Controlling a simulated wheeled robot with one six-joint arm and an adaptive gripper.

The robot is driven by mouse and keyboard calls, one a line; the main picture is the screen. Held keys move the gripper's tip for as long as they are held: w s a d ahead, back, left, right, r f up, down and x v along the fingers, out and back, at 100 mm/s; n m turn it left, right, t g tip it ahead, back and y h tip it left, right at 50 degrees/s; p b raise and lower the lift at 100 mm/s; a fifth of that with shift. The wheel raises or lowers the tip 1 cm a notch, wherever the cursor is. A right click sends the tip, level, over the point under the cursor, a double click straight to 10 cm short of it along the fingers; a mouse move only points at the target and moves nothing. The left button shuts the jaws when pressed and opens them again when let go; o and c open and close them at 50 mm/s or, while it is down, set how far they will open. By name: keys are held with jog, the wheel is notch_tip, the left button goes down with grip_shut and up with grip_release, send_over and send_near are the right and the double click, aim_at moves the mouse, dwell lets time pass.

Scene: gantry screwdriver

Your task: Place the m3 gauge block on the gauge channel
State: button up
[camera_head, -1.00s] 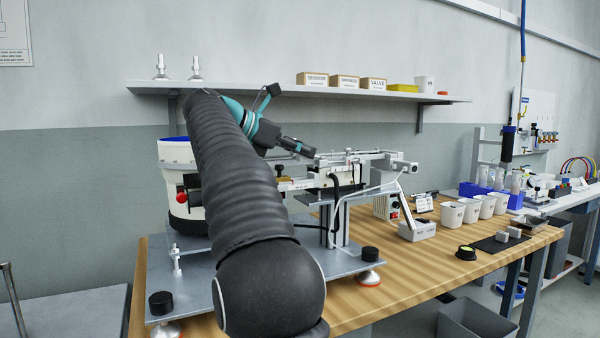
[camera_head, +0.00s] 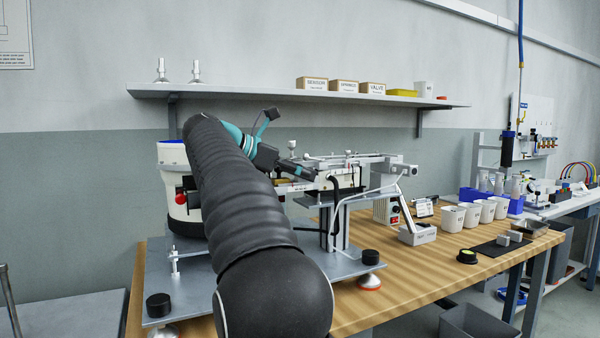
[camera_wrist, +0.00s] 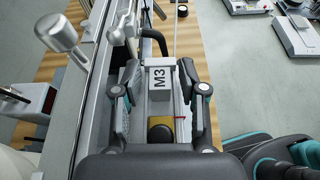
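The M3 gauge block (camera_wrist: 160,78), white with a dark "M3" label, shows in the wrist view between the two fingers of my gripper (camera_wrist: 160,98). The fingers stand apart, with a gap visible on each side of the block, so my gripper looks open around it. What the block rests on is hidden. In the head view my gripper (camera_head: 301,171) is over the left end of the raised rail assembly (camera_head: 345,178), and the block cannot be made out there. A long metal rail (camera_wrist: 95,85) runs along the left of the fingers in the wrist view. I cannot tell which part is the gauge channel.
A metal knob (camera_wrist: 58,34) rises beside the rail at upper left in the wrist view. A shelf (camera_head: 270,93) hangs behind.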

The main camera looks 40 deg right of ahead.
jog(key=shift+r, duration=0.25)
jog(key=p+v, duration=0.2)
jog(key=v, duration=1)
jog(key=shift+a+f, duration=0.1)
jog(key=shift+f, duration=0.05)
